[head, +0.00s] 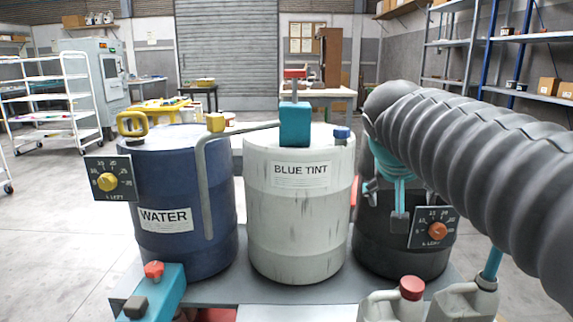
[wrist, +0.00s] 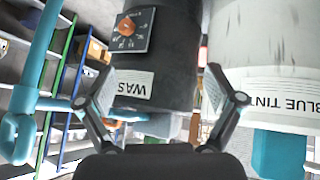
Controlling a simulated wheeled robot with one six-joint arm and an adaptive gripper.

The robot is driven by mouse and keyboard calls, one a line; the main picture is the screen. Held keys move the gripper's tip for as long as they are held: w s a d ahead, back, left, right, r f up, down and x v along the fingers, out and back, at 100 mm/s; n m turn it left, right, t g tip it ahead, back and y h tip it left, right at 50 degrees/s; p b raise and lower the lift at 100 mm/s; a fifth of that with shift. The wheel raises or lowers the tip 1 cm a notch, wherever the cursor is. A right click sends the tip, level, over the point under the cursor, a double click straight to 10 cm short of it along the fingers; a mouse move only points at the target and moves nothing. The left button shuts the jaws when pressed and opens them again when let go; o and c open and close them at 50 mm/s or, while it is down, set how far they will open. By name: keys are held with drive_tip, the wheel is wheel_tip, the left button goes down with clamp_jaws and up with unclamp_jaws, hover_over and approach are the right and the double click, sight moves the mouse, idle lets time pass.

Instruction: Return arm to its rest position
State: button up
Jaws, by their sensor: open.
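My arm, in a ribbed grey sleeve (head: 470,165), reaches in from the right of the head view to the dark drum. My gripper (wrist: 158,88) is open in the wrist view, with nothing between its two pads. The black drum (wrist: 170,60) lies beyond the pads, with a partly hidden label that begins "WAS" (wrist: 134,85) and an orange dial (wrist: 127,26). In the head view the sleeve covers much of this black drum (head: 385,255), and only a teal part and a grey pad of the gripper show in front of it.
A white "BLUE TINT" drum (head: 297,215) and a blue "WATER" drum (head: 185,245) stand left of the black drum on a grey platform (head: 290,297). A red-capped jug (head: 395,305) is at the front right. Shelves (head: 530,40) line the right.

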drive_tip(key=s+a+f+n+y, duration=0.1)
drive_tip(key=s+a+f+y, duration=0.1)
drive_tip(key=s+f, duration=0.7)
drive_tip(key=s+a+f+n+g+y, duration=0.1)
drive_tip(key=s+a+f+n+y, duration=0.1)
drive_tip(key=s+f, duration=0.7)
drive_tip(key=shift+s+a+f, duration=0.15)
drive_tip(key=shift+a+f, duration=0.35)
drive_tip(key=shift+f, duration=0.1)
